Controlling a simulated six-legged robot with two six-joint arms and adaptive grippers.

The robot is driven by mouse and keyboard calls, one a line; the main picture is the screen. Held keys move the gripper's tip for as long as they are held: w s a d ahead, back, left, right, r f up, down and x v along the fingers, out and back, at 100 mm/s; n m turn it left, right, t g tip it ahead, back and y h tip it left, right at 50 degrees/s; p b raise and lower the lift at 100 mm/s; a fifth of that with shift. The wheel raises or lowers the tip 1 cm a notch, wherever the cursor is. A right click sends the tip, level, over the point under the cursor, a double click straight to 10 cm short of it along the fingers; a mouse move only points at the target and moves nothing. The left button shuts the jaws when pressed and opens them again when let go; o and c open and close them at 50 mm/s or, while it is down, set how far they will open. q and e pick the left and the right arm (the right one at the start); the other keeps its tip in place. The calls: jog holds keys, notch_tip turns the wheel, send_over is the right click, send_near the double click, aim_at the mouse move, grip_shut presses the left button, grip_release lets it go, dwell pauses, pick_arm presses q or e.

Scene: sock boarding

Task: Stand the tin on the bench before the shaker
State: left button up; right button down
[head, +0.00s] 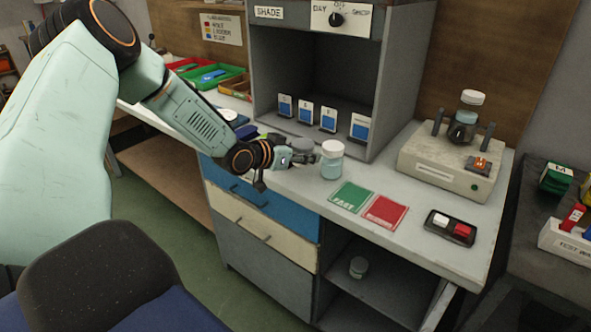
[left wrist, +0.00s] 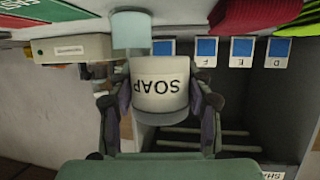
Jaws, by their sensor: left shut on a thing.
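My left gripper (head: 290,158) is shut on a pale round tin marked SOAP (left wrist: 160,88). In the left wrist view the tin sits between both fingers and its lettering is upside down. In the head view the tin's grey top (head: 302,146) shows just behind the gripper, beside a lidded jar; I cannot tell whether it touches the bench (head: 404,187). The shaker (head: 440,165), a beige box with a lidded bottle clamped on top, stands at the right of the bench, apart from the tin. My right gripper is not in view.
A white-lidded jar (head: 332,161) stands right of the gripper. The grey shade cabinet (head: 385,90) with several blue cards stands behind. Bench between cards and shaker is clear.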

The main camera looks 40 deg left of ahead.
aim_at(302, 180)
pick_arm(q)
notch_tip(302, 180, down, 3)
jog(key=shift+w+r+b, duration=0.1)
jog(key=shift+r+b, duration=0.05)
jog(key=shift+b, duration=0.15)
notch_tip(302, 180, down, 3)
jog(key=shift+b, duration=0.7)
jog(key=o, duration=1.2)
jog(key=shift+f, duration=0.3)
jog(key=shift+r, duration=0.1)
